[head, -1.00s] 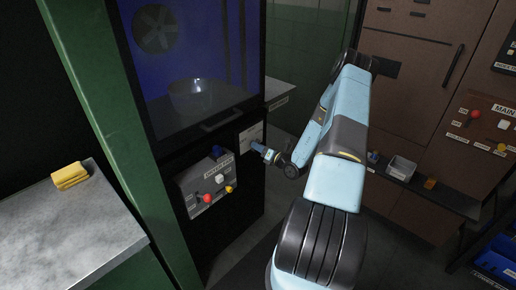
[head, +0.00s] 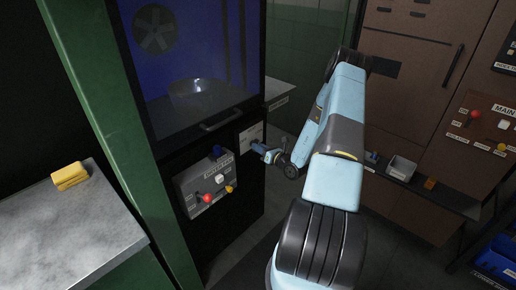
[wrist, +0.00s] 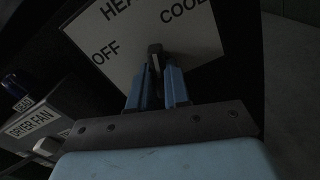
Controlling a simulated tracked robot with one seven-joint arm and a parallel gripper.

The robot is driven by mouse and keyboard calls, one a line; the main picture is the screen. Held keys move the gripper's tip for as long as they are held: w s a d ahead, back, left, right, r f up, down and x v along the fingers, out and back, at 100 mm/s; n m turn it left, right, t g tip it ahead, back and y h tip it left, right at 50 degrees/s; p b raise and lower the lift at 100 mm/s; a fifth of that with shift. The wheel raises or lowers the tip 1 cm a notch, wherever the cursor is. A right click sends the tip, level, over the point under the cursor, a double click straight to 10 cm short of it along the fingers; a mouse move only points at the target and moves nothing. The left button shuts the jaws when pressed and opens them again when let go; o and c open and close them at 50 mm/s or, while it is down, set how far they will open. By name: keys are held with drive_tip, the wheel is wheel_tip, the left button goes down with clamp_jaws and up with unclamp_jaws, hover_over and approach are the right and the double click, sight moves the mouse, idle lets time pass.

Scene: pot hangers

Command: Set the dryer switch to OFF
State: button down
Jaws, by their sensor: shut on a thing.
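The dryer switch has a pale plate (wrist: 140,45) lettered HEAT at the top, OFF at the left and COOL at the right. Its small dark knob (wrist: 155,53) stands near the middle of the plate, and I cannot tell which label it points to. My gripper (wrist: 160,82) has its two blue fingers shut on the knob, one on each side. In the head view the plate (head: 250,136) is on the dark cabinet front below the window, and my gripper (head: 257,147) reaches it from the right.
A grey dryer fan panel (head: 205,185) with a red knob, a white button, and blue and yellow parts is left of and below the switch. It also shows at the wrist view's left (wrist: 35,125). The dryer door handle (head: 221,120) juts out above. A shelf (head: 425,187) stands at the right.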

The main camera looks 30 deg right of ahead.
drive_tip(key=n, duration=1)
drive_tip(key=shift+n, duration=0.3)
drive_tip(key=c, duration=1.1)
unclamp_jaws()
drive_tip(key=shift+v, duration=2.5)
drive_tip(key=shift+s, duration=0.1)
drive_tip(key=v, duration=1.3)
drive_tip(key=shift+s+d, duration=0.1)
drive_tip(key=shift+s, duration=0.2)
